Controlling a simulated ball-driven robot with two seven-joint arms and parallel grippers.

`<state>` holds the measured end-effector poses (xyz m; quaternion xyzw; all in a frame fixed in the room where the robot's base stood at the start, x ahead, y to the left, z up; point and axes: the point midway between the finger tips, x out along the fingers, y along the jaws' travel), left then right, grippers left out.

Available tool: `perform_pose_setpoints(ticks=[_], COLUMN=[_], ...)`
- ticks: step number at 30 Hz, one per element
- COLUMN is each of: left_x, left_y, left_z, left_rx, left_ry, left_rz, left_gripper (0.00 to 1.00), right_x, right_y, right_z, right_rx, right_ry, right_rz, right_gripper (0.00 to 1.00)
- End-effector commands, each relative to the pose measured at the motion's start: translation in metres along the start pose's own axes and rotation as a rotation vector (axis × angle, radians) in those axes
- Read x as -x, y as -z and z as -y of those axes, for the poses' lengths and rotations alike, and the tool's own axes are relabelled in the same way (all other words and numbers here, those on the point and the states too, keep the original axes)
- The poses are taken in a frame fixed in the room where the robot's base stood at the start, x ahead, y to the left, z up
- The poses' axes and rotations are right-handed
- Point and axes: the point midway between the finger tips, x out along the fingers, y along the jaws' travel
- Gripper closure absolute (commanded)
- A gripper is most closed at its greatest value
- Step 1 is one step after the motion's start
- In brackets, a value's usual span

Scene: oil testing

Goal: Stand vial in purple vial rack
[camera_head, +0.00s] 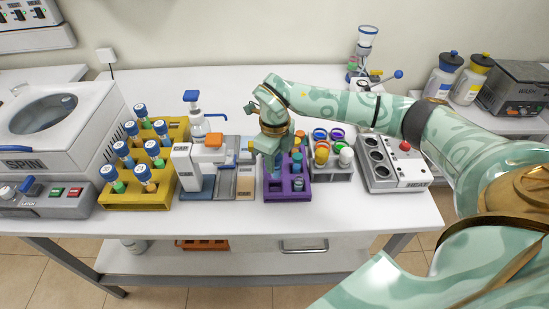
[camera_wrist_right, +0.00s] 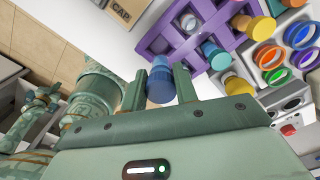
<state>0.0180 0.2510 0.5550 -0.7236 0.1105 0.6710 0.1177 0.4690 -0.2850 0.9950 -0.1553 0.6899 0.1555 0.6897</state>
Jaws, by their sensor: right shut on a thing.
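The purple vial rack (camera_head: 288,194) stands near the front of the white table. My right gripper (camera_head: 270,160) is over the rack's left part, pointing down. It is shut on a blue-capped vial (camera_wrist_right: 160,82), seen between its fingers in the right wrist view. The rack (camera_wrist_right: 156,43) lies just beyond the fingertips there. The vial's lower end is hidden, so I cannot tell whether it is in a slot.
A yellow rack (camera_head: 136,205) with several blue-capped vials stands at the left. A pump bottle (camera_head: 194,118) and a small white device (camera_head: 187,168) are beside it. Right of the purple rack are a grey rack of coloured caps (camera_head: 334,172) and a heater block (camera_head: 398,178).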

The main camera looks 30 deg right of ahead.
Motion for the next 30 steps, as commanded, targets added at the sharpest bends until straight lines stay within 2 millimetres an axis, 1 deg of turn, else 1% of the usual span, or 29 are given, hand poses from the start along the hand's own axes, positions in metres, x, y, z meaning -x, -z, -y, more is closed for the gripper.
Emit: perform_pose_setpoints(ticks=[1,16,21,30], left_x=[-0.004,-0.032,-0.029,-0.028], left_y=[-0.001,-0.008,-0.008,-0.008], left_z=[0.0,-0.001,-0.001,0.0], left_rx=[0.0,0.0,0.0,0.0], left_ry=[0.0,-0.002,-0.002,-0.002], left_rz=[0.001,0.015,0.014,0.014], left_gripper=[1.0,1.0,1.0,1.0], right_x=[-0.005,-0.035,-0.032,-0.036], right_y=[0.0,0.001,0.0,-0.001], right_z=[0.0,0.0,0.0,0.0], right_rx=[0.001,0.004,0.004,0.004], right_ry=[-0.001,-0.001,0.0,0.001], right_rz=[-0.001,-0.003,-0.001,0.0], right_gripper=[0.93,0.93,0.93,0.93])
